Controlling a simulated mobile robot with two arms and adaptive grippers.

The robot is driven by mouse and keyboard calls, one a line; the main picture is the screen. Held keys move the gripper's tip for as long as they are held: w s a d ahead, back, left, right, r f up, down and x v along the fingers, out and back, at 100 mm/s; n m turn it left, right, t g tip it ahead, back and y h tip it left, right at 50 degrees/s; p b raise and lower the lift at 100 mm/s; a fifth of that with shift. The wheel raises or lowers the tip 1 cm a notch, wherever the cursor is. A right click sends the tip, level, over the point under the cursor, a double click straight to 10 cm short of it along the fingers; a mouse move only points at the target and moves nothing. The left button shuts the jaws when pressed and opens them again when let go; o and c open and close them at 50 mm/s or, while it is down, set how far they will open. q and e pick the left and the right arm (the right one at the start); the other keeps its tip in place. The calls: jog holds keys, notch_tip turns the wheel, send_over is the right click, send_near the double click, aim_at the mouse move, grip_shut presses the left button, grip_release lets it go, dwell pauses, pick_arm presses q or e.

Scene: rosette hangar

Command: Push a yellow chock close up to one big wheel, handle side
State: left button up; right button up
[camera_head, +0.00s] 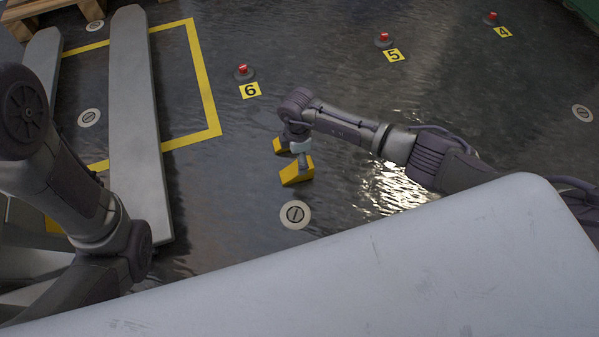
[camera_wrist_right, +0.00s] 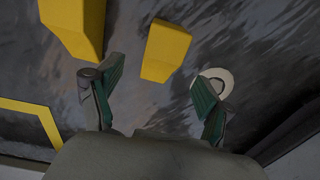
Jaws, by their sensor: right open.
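Two yellow chocks are on the dark floor. One chock (camera_head: 297,174) lies nearer in the head view; the other (camera_head: 279,146) lies behind it, partly hidden by my right wrist. My right gripper (camera_head: 302,162) is down at the nearer chock. In the right wrist view, the open gripper (camera_wrist_right: 155,85) has its fingers apart, with one chock (camera_wrist_right: 166,50) beyond and between the fingertips, and nothing visible in its grip. The other chock (camera_wrist_right: 75,25) is at upper left, cut by the frame edge. No big wheel shows. My left gripper is out of view.
A round floor disc (camera_head: 295,214) lies just in front of the nearer chock. Red-topped markers with plates 6 (camera_head: 250,90), 5 (camera_head: 393,55) and 4 (camera_head: 503,32) stand behind. Long grey forks (camera_head: 135,130) and a yellow floor outline (camera_head: 207,90) are at left. Open floor lies at right.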

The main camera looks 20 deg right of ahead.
aim_at(296, 171)
notch_tip(296, 171, down, 5)
jog(key=b, duration=0.5)
jog(key=shift+s+d+f, duration=0.1)
jog(key=shift+d+f, duration=0.05)
jog(key=shift+f, duration=0.05)
jog(key=shift+r, duration=0.15)
jog(key=shift+c, duration=0.5)
jog(key=c, duration=1.3)
